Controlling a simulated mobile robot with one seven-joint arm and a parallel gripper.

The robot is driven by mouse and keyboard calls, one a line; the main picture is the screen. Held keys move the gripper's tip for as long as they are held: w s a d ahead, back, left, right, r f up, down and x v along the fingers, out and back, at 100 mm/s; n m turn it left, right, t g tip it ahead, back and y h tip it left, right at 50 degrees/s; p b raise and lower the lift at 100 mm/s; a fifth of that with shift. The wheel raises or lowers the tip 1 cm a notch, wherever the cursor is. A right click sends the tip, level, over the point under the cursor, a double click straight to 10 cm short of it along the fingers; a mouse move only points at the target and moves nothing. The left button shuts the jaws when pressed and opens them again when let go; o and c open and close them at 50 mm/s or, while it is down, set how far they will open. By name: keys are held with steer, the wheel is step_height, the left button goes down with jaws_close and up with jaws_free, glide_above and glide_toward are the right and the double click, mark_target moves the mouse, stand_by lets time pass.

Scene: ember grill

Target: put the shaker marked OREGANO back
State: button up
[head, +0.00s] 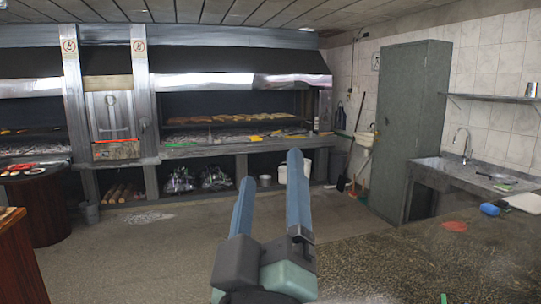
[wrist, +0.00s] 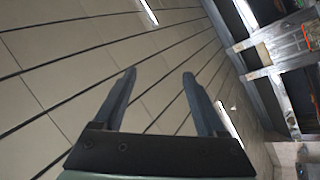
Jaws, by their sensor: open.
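My gripper (head: 271,167) is raised in the lower middle of the head view, its two blue fingers pointing up and spread apart with nothing between them. In the wrist view my gripper (wrist: 159,73) is also open and empty, with the panelled ceiling behind it. No shaker that I can make out as OREGANO shows in either view. A small pale container (head: 531,90) stands on the wall shelf (head: 497,98) at the far right; it is too small to read any marking.
A dark stone counter (head: 400,262) fills the lower right, with a blue item (head: 489,209) and a red patch (head: 454,226) on it. A sink (head: 460,165) and tall green cabinet (head: 405,125) stand behind. The grill (head: 235,125) lines the back; floor (head: 130,255) is open at left.

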steer(key=s+r+m+t+y, duration=0.1)
steer(key=s+r+m+t, duration=0.2)
steer(key=s+r+m, duration=0.4)
step_height(320, 180, up, 5)
steer(key=shift+s+r+t, duration=0.2)
steer(key=shift+s+t, duration=0.2)
steer(key=shift+s, duration=0.7)
